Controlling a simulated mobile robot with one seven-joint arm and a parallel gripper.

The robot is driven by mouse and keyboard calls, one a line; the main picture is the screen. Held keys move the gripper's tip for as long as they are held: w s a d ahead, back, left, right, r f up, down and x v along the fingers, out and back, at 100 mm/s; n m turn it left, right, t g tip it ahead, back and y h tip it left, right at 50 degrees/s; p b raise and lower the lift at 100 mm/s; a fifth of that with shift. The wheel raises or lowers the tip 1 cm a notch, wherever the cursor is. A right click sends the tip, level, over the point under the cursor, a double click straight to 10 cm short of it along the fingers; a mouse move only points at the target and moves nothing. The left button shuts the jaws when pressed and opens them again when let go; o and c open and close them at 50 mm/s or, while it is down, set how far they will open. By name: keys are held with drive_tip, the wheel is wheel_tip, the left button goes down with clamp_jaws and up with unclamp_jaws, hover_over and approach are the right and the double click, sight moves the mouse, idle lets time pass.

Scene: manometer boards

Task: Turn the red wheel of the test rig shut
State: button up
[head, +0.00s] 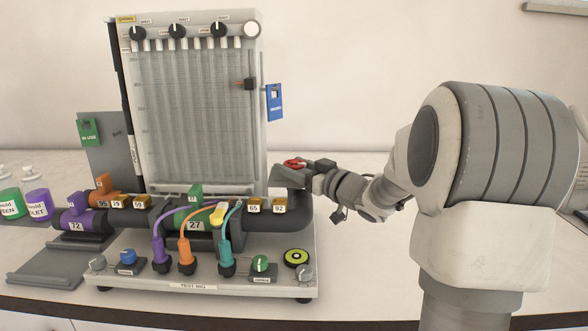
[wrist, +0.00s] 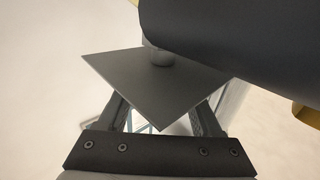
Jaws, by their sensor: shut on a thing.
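The red wheel (head: 293,164) shows in the head view at the upper right end of the test rig's dark pipe (head: 290,218), above a grey plate (head: 288,178). My gripper (head: 303,164) reaches it from the right and is shut on it, partly covering it. In the wrist view the grey plate (wrist: 150,85) stands on a short stem in front of my fingers and hides their tips. The wheel does not show there. The dark pipe (wrist: 240,35) crosses the upper right of that view.
The test rig base (head: 200,287) carries knobs and coloured hoses at its front. A tall manometer board (head: 195,110) stands behind, with a blue tag (head: 274,102) on its right edge. The counter behind my arm is clear.

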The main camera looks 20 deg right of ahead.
drive_tip(key=m+t+h+b, duration=0.1)
drive_tip(key=m+h+b, duration=0.1)
drive_tip(key=h, duration=0.1)
drive_tip(key=shift+h+b, duration=0.4)
drive_tip(key=shift+m+h+b, duration=0.55)
drive_tip(key=shift+m+h, duration=0.15)
drive_tip(key=shift+r, duration=0.1)
drive_tip(key=o, duration=1.4)
drive_tip(key=shift+s, duration=0.15)
